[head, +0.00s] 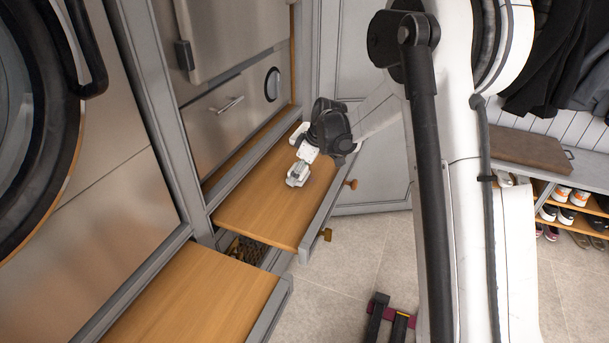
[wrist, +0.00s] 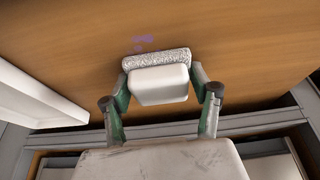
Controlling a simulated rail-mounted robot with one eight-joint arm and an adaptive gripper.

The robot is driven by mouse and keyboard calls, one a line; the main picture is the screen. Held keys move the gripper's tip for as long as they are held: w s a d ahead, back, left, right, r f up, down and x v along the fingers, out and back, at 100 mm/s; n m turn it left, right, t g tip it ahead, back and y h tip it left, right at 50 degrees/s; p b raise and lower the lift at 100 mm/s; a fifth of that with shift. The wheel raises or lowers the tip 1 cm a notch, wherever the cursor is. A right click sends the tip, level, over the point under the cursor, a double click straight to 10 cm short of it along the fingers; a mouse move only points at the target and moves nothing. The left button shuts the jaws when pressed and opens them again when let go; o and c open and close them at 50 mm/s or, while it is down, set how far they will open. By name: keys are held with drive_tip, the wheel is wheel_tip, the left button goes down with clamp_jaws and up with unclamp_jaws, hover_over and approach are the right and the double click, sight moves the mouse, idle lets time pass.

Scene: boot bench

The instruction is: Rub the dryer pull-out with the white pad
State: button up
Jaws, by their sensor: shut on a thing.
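The pull-out (head: 248,206) is a wooden board with a grey front edge, drawn out below a steel appliance. It fills most of the wrist view (wrist: 245,35). My gripper (head: 301,163) is over its right half. In the wrist view my gripper (wrist: 160,92) is shut on the white pad (wrist: 158,84), a white block with a rough grey-white face. The pad's rough face is at the board; whether it touches cannot be told for sure. A faint purple mark (wrist: 146,41) shows on the board just beyond the pad. In the head view the pad (head: 297,177) is small.
A second wooden pull-out (head: 195,298) is out at the lower left. A white upright piece (wrist: 35,92) stands at the left of the wrist view. A grey cabinet door (head: 362,160) is to the right. Shoes sit on a rack (head: 580,208) at far right.

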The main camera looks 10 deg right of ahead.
drive_tip(key=shift+w+a+r, duration=0.1)
drive_tip(key=shift+w+a, duration=0.35)
drive_tip(key=shift+a, duration=0.15)
drive_tip(key=shift+r+p, duration=1.95)
drive_tip(key=shift+r, duration=2.1)
drive_tip(key=shift+f+b, duration=0.3)
drive_tip(key=shift+b, duration=0.1)
